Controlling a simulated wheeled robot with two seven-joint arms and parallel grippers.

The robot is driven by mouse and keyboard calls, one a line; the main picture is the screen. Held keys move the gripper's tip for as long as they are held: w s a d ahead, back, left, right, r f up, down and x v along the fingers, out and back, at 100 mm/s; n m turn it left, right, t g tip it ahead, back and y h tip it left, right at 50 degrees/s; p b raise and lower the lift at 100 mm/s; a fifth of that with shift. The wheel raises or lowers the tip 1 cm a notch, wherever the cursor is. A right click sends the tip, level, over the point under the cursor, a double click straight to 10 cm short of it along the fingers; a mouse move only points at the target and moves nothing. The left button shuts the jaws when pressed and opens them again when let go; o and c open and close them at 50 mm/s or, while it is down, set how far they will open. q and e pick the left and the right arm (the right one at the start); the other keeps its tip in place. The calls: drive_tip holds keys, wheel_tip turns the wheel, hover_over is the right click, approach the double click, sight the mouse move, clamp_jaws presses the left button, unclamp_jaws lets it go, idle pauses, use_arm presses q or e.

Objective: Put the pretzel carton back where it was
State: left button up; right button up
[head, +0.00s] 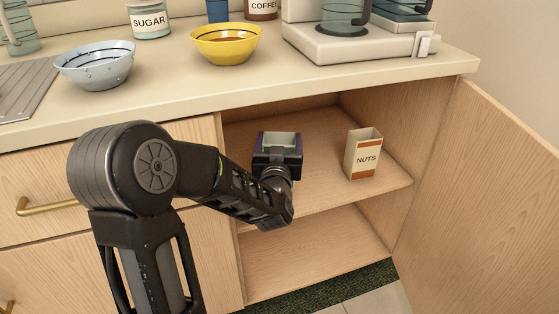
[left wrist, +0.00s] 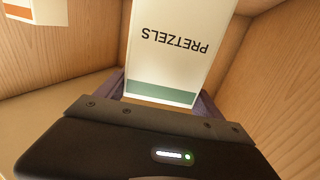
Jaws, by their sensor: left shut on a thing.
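The pretzel carton (left wrist: 170,48) is white with a green band and the word PRETZELS, which reads upside down in the left wrist view. In the head view only a small pale green and white part of the carton (head: 283,139) shows between the fingers. My left gripper (head: 280,147) is shut on the carton, inside the open cabinet above or at the upper shelf (head: 325,178). I cannot tell whether the carton's base touches the shelf. My right gripper is not in view.
A NUTS carton (head: 363,155) stands on the upper shelf, right of my gripper. The cabinet door (head: 480,190) is open at the right. The counter (head: 190,92) above carries bowls, a SUGAR jar (head: 150,20) and a coffee machine (head: 345,45). The lower shelf looks empty.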

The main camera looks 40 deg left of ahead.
use_arm(q)
drive_tip(key=shift+f+b, duration=0.8)
drive_tip(key=shift+f, duration=1.15)
drive_tip(key=shift+r, duration=0.1)
drive_tip(key=shift+f+b, duration=0.3)
drive_tip(key=o, duration=2)
